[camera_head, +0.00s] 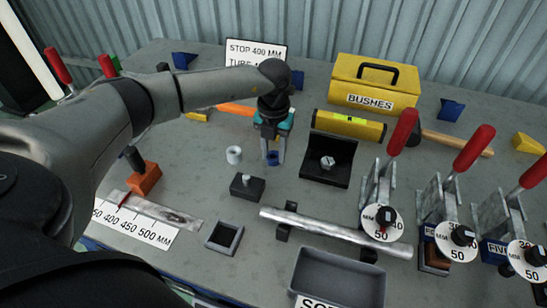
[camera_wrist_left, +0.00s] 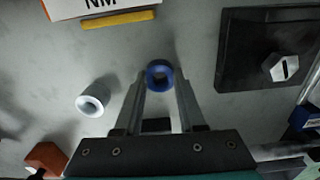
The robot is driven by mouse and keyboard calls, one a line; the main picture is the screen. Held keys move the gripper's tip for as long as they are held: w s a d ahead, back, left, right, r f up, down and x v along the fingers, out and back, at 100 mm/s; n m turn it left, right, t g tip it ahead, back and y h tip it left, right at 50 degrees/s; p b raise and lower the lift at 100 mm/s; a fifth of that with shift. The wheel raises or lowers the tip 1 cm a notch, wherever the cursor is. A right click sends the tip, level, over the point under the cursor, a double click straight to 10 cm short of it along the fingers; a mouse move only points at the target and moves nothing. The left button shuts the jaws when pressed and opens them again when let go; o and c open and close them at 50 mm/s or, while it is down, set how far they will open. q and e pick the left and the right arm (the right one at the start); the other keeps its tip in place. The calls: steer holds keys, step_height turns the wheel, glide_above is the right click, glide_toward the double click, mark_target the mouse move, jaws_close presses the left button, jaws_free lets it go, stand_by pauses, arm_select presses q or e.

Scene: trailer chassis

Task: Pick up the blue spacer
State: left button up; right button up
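The blue spacer (camera_head: 273,158) is a small ring on the grey bench top, partly hidden by my left gripper's fingers in the head view. In the left wrist view the blue spacer (camera_wrist_left: 160,72) is at the fingertips, with one finger on each side. My left gripper (camera_head: 273,156) points down over it; in the left wrist view (camera_wrist_left: 160,88) its fingers stand apart around the ring, with no clear contact visible. My right gripper is not in view.
A white spacer (camera_head: 234,155) stands left of the gripper. A black block with a bolt (camera_head: 247,187), a black angle fixture (camera_head: 329,159), a metal tube on supports (camera_head: 335,232) and a grey bin (camera_head: 338,280) are nearby. A yellow bushes box (camera_head: 374,84) stands behind.

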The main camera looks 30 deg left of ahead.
arm_select(q)
jaws_close()
steer(key=shift+r, duration=0.2)
